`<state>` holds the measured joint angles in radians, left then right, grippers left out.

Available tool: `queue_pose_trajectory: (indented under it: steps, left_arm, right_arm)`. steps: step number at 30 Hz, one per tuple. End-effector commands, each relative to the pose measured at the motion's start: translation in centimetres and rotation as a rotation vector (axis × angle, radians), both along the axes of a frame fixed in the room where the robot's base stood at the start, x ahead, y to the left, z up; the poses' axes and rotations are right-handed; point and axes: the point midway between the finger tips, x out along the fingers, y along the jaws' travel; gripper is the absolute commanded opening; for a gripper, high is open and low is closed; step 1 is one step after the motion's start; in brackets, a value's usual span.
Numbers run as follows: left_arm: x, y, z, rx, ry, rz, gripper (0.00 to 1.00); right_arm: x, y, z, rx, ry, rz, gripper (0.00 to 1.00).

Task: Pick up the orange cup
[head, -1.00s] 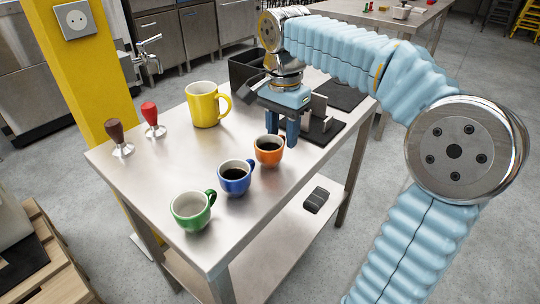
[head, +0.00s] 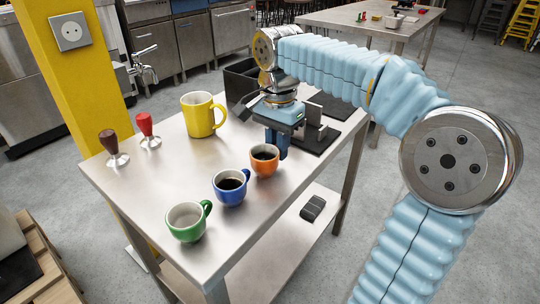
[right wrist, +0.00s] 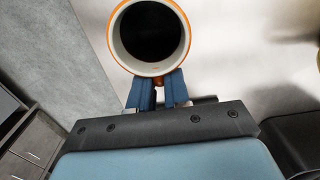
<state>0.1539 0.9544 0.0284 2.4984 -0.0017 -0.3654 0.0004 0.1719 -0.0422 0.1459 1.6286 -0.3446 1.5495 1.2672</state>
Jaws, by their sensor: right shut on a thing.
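The orange cup (head: 264,161) holds a dark liquid and stands upright on the steel table (head: 150,190), at the right end of a row of small cups. My right gripper (head: 279,150) is at its far right side with the fingers pointing down. In the right wrist view the orange cup (right wrist: 151,68) shows from above, and the blue fingers (right wrist: 158,88) are shut at its near rim, where the handle would be. The handle itself is mostly hidden by the fingers. I cannot tell whether the cup is clear of the table. My left gripper is not in view.
A blue cup (head: 229,188) with dark liquid stands close beside the orange one, then an empty green cup (head: 186,222). A yellow mug (head: 199,116) and two tampers (head: 146,126) stand farther back. A black box (head: 238,80) is behind my gripper.

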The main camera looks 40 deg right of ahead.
Motion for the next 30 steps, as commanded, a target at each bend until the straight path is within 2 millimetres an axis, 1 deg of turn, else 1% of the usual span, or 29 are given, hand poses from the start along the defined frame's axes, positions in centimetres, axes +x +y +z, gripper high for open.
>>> queue_pose_trajectory:
  steps: [8, 13, 17, 23, 30]
  left_arm:
    - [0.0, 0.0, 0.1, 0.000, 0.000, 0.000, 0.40]
    - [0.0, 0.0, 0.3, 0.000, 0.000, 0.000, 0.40]
    - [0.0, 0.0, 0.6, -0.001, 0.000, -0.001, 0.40]
    - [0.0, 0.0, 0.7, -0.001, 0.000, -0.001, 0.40]
    - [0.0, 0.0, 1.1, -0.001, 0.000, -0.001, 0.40]
  right_arm:
    - [0.0, 0.0, 0.6, 0.000, -0.002, 0.000, 0.00]
    - [0.0, 0.0, 1.7, 0.000, -0.001, 0.000, 0.00]
    - [0.1, 0.0, 3.1, 0.000, -0.002, 0.001, 0.00]
    - [-1.5, 0.7, 5.2, 0.000, -0.002, 0.001, 0.00]
    - [-3.7, 1.8, 8.2, 0.000, -0.004, 0.001, 0.00]
